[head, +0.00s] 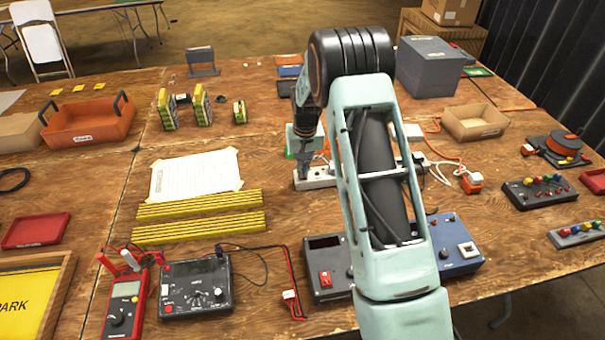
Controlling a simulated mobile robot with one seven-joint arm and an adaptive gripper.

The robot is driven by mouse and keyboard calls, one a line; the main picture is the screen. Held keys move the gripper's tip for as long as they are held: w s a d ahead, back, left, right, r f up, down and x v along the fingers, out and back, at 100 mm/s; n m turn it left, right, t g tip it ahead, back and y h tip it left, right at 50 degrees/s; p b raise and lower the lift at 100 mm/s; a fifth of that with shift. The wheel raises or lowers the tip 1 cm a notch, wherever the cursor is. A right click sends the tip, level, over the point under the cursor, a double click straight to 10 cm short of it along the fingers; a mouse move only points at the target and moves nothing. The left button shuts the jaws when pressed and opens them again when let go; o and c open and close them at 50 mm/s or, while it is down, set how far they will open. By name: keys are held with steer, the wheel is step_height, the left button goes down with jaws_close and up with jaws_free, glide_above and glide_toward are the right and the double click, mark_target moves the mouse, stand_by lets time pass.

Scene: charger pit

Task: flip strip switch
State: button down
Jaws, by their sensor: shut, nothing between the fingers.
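A white power strip (318,180) lies on the wooden table near the middle of the head view. Its left end shows, and my arm hides much of the rest. My gripper (304,174) points down over the strip's left end, shut and empty. The fingertips are at or just above the strip's top; I cannot tell if they touch it. The strip's switch cannot be made out; it is too small or behind the gripper.
A white plug with an orange body (472,182) and cables lie right of my arm. A grey control box (326,270) stands in front, with a black meter (196,288) to its left. Yellow striped bars (200,204) and a paper sheet (196,175) lie left of the strip.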

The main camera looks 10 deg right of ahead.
steer(key=shift+r+p, duration=1.75)
steer(key=shift+r, duration=1.75)
